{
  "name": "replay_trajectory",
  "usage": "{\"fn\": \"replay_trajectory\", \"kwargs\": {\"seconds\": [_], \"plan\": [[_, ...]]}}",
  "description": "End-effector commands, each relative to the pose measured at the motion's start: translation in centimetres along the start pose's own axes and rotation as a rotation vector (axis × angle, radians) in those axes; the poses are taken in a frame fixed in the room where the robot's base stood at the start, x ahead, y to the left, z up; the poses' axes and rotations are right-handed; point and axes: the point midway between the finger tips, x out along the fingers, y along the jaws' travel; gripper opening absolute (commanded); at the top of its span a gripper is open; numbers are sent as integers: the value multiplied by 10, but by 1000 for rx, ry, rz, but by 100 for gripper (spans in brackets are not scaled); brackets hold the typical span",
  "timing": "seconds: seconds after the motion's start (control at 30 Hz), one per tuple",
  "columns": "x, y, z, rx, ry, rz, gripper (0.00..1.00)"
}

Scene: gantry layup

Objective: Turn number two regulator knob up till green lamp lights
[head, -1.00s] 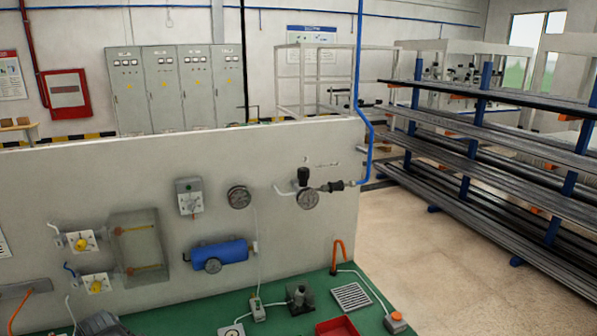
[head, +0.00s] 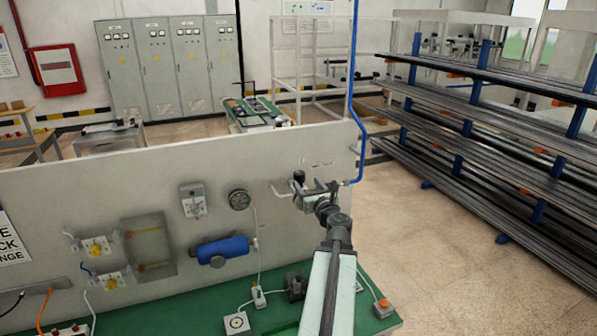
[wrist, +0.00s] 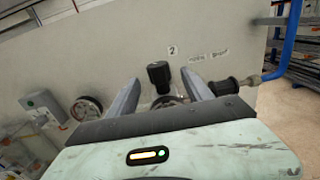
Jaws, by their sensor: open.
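The black regulator knob (head: 299,176) sits on top of the regulator on the upright panel. In the wrist view the knob (wrist: 159,75) stands between the open fingers, below a "2" label (wrist: 172,50). My gripper (wrist: 161,82) is open, one finger each side of the knob; I see no contact. In the head view my gripper (head: 312,188) reaches to the regulator and covers much of it. The regulator's gauge (wrist: 165,101) is partly hidden by my gripper. I cannot make out a lit green lamp on the panel.
A round gauge (head: 239,199) and a grey box (head: 193,200) are left of the regulator. A blue cylinder (head: 222,250) hangs below them. A blue pipe (wrist: 287,45) runs at the right. The green bench (head: 180,315) holds several small fittings.

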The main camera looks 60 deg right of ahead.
Motion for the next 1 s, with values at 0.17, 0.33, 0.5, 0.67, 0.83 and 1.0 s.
{"fn": "replay_trajectory", "kwargs": {"seconds": [0.17, 0.33, 0.5, 0.67, 0.83, 1.0], "plan": [[10, 1, -1, -3, 1, 4, 59], [39, 2, -1, -5, 1, 6, 59], [70, 3, -1, -6, 2, 7, 59], [80, 3, -1, -6, 2, 5, 59], [79, 4, -1, -7, 2, 6, 59], [79, 4, -1, -7, 2, 6, 11]]}}
